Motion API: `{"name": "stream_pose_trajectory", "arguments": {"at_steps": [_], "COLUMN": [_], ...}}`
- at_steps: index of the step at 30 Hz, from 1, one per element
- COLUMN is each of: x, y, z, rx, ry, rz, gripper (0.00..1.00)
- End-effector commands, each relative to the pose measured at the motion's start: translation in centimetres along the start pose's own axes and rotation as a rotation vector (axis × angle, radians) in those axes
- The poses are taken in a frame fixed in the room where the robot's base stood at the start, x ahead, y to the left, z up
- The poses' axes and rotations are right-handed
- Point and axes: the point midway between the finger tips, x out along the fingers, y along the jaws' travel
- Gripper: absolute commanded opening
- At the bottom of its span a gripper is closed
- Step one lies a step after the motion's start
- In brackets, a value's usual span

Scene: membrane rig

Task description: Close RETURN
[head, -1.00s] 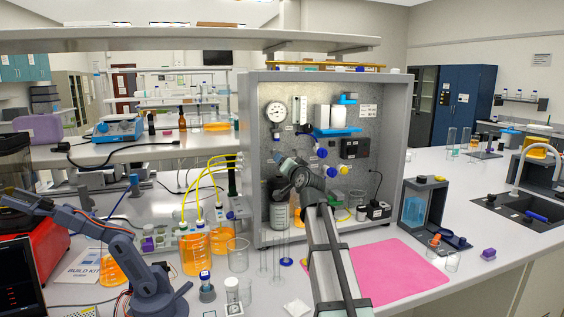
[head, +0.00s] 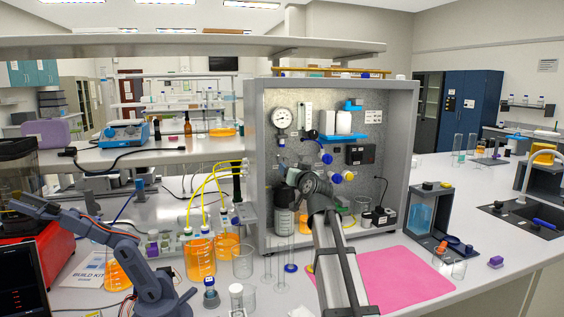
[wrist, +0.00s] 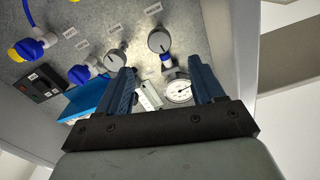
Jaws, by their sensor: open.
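The grey panel of the rig (head: 365,105) carries several valves and knobs with small white labels. I cannot read any label, so I cannot tell which part is RETURN. In the wrist view my gripper (wrist: 165,72) is open, with nothing between its blue fingers. A round grey knob (wrist: 160,40) shows beyond and between the fingertips, apart from them. A second grey knob (wrist: 115,60) is just left of the left fingertip. Blue-handled valves (wrist: 80,73) sit further left. A pressure gauge (wrist: 178,92) shows between the fingers. In the head view my arm hides part of the lower panel.
A blue shelf (head: 337,137) with white bottles juts from the panel. The cabinet's side walls (head: 408,150) enclose the panel. Beakers and orange bottles (head: 201,258) stand in front at left. A pink mat (head: 405,280) lies clear at right.

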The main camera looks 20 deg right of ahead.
Motion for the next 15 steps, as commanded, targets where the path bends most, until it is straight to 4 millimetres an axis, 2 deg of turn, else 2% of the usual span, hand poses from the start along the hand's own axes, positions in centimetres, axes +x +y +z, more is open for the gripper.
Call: {"name": "stream_pose_trajectory", "arguments": {"at_steps": [6, 11, 15], "x": [0.0, 0.5, 1.6], "y": [0.0, 0.0, 0.0], "z": [0.0, 0.0, 0.0], "rx": [-0.168, -0.191, -0.189], "ry": [-0.001, -0.001, -0.001], "rz": [0.0, 0.0, 0.0], "gripper": [0.68, 0.68, 0.68]}}
